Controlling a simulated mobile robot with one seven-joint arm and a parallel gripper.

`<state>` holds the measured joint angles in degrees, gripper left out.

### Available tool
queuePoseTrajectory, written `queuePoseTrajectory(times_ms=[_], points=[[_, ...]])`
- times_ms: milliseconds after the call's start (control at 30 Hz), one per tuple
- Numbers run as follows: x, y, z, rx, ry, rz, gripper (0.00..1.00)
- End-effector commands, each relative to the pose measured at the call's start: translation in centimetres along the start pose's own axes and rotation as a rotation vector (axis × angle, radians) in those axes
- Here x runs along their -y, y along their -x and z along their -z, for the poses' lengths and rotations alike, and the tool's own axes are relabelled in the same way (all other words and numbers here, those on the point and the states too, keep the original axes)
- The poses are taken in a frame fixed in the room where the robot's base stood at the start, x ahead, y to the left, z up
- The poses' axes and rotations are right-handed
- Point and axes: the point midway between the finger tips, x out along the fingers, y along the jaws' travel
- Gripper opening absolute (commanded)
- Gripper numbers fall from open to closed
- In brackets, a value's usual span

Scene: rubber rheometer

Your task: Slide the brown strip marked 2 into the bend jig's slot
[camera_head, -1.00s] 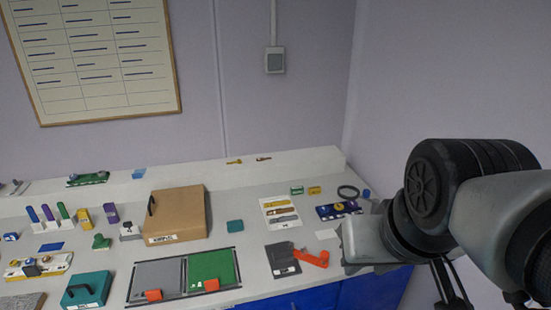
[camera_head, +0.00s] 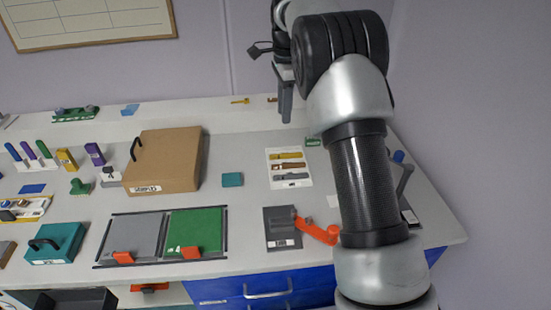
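A white card (camera_head: 305,181) lies on the bench right of centre and bears a yellow strip, a brown strip (camera_head: 289,166) and a grey strip. The number on the brown strip is too small to read. I cannot tell for certain which thing is the bend jig; a dark grey plate with an orange lever (camera_head: 318,232) lies in front of the card. My gripper (camera_head: 286,110) hangs above and behind the card, fingers downward, apart from the strips. I see it edge-on, so its opening does not show.
My arm hides much of the bench's right end. A brown box (camera_head: 165,160) and a small teal block (camera_head: 232,180) stand left of the card. Grey and green mats (camera_head: 195,230) lie at the front. A small green block (camera_head: 311,141) is behind the card.

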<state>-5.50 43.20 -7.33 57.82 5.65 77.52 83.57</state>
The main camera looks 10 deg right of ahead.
Motion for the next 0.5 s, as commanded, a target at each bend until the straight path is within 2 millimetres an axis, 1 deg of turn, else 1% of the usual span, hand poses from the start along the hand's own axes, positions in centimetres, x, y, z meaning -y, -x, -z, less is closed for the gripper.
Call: queuePoseTrajectory(times_ms=[33, 100, 167, 267, 367, 500], points=[[0.6, -1.6, -0.1, -0.003, -0.031, -0.013, 0.28], [1.2, -2.8, -0.3, -0.005, -0.067, -0.023, 0.28], [1.4, -3.5, -0.3, -0.006, -0.086, -0.029, 0.28], [1.5, -4.8, -0.3, -0.007, -0.098, -0.034, 0.28], [1.3, -6.8, -0.3, -0.007, -0.099, -0.036, 0.28], [1.2, -9.9, -0.3, -0.008, -0.098, -0.036, 0.28]])
